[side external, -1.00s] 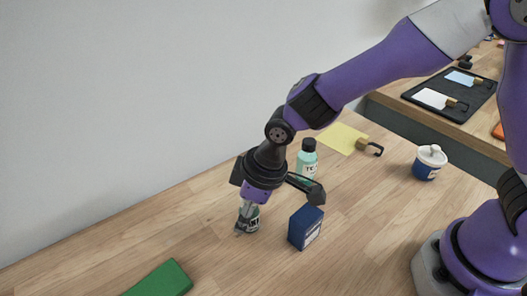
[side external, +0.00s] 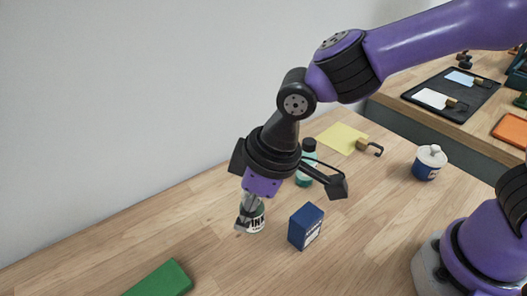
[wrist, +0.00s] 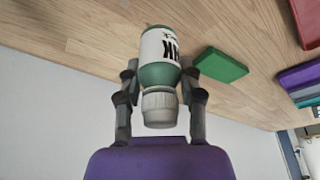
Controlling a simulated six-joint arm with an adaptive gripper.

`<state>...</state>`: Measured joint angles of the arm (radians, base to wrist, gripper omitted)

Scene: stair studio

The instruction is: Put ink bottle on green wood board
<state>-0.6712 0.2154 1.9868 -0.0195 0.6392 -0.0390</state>
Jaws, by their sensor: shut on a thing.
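The ink bottle (side external: 257,216) is a small green bottle with a white label and a pale cap. My gripper (side external: 248,208) is shut on it from above, and the fingers hide part of it. In the wrist view the bottle (wrist: 160,55) is between the two fingers (wrist: 160,90), its cap toward my palm. I cannot tell whether its base is clear of the table. The green wood board (side external: 162,278) lies flat at the front left, apart from the bottle, and also shows in the wrist view (wrist: 220,65).
A blue box (side external: 306,227) stands close right of the bottle. A teal bottle with a black cap (side external: 307,168) is behind, partly hidden by my gripper. A yellow sheet (side external: 342,138) and a blue-and-white tub (side external: 430,163) are farther right. Wood between bottle and board is clear.

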